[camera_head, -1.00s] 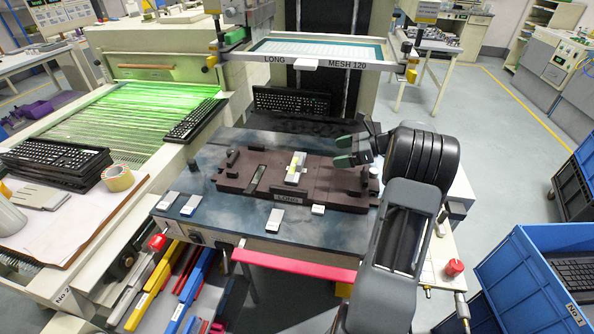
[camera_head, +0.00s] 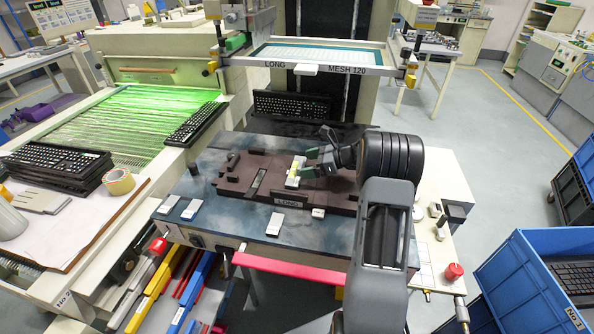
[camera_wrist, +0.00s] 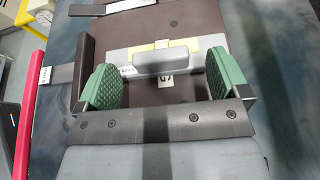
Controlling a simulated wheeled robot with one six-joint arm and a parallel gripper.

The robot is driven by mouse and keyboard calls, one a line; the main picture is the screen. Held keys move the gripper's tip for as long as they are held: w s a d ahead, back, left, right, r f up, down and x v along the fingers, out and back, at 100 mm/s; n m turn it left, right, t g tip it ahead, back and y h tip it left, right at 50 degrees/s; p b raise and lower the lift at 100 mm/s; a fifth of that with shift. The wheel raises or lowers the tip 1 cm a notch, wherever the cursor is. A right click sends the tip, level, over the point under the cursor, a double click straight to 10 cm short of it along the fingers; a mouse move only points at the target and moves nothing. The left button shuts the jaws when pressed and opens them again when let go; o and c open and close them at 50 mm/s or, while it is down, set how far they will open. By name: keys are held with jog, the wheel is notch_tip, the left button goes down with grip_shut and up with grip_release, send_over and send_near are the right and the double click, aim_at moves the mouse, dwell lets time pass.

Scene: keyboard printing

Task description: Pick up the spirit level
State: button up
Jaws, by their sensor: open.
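The spirit level (camera_head: 293,180) looks like a small white block with a yellow patch, lying on the dark brown fixture (camera_head: 235,182) on the worktable. In the wrist view the level (camera_wrist: 165,60) shows a raised light grey bar over a pale base with yellow beside it. In the wrist view the open gripper (camera_wrist: 166,82) has one pad on each side of the grey bar, with gaps. I cannot tell how far the pads reach down around it.
A screen frame (camera_head: 318,67) hangs behind the fixture. A keyboard (camera_head: 290,104) lies at the table's back. Several small white blocks (camera_head: 276,223) lie along the front. A blue crate (camera_head: 520,285) stands at the right. Dark posts stick up on the fixture.

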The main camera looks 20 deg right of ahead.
jog(key=shift+x, duration=1.1)
jog(key=shift+c, duration=0.3)
jog(key=c, duration=1)
jog(key=shift+r, duration=0.1)
